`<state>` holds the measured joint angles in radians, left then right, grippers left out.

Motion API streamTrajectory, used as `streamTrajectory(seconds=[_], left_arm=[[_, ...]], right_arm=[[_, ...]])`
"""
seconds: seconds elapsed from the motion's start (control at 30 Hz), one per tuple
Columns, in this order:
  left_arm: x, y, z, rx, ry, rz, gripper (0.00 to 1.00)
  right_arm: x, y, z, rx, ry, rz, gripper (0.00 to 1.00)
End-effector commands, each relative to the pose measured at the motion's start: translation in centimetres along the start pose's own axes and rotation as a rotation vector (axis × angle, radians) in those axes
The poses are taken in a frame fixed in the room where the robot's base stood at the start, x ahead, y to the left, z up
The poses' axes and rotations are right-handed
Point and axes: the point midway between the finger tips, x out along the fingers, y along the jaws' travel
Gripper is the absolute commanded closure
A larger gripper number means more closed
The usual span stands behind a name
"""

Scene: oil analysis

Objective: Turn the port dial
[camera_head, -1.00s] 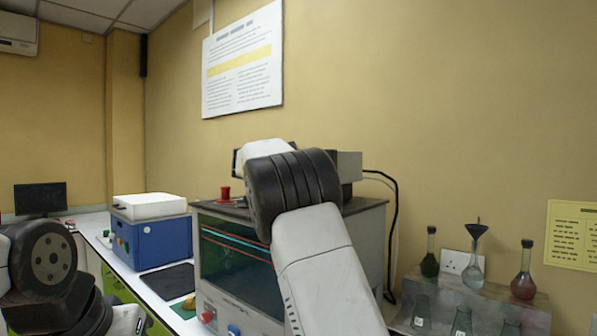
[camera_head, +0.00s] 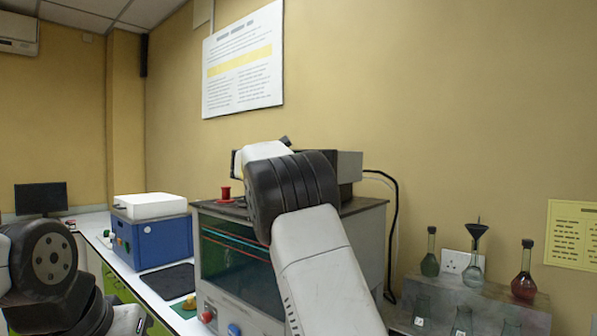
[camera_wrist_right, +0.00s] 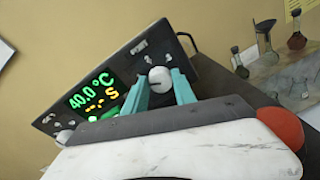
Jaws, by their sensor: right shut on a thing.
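A dark control panel with a lit readout of 40.0 °C (camera_wrist_right: 90,88) fills the left of the right wrist view, tilted in the picture. A round white dial (camera_wrist_right: 159,75) sits at the panel's right part. My right gripper (camera_wrist_right: 160,80) has its two teal fingers on either side of this dial and is shut on it. Another pale knob (camera_wrist_right: 64,136) is at the panel's lower left. In the head view my right arm hides the dial and the right gripper. My left arm is at the lower left there, with its gripper out of frame.
The grey machine (camera_head: 360,207) with a dark glass front stands under my right arm. A red spool-like part (camera_head: 226,194) is on its top. A blue box (camera_head: 152,240) stands to the left. Flasks (camera_head: 523,285) stand on a grey rack at right.

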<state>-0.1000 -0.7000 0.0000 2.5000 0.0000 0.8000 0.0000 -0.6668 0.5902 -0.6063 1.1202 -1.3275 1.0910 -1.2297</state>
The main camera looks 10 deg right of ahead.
Motion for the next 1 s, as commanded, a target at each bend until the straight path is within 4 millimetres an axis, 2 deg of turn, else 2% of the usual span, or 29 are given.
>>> streamTrajectory(seconds=[0.07, 0.1, 0.2, 0.57, 1.0], left_arm=[[0.0, 0.0, 0.0, 0.0, 0.0, 0.0, 0.64], [0.0, 0.0, 0.0, 0.0, 0.0, 0.0, 0.64], [0.0, 0.0, 0.0, 0.0, 0.0, 0.0, 0.64], [0.0, 0.0, 0.0, 0.0, 0.0, 0.0, 0.64], [0.0, 0.0, 0.0, 0.0, 0.0, 0.0, 0.64]], right_arm=[[0.0, 0.0, -0.2, -0.002, 0.002, -0.001, 1.0], [0.0, 0.0, -0.2, -0.002, 0.002, -0.001, 0.64], [0.0, 0.0, -0.2, -0.002, 0.002, -0.001, 0.46], [-0.4, 0.0, 0.0, 0.001, 0.001, 0.001, 0.46], [-6.9, 0.1, -0.1, 0.0, 0.002, 0.002, 0.46]])
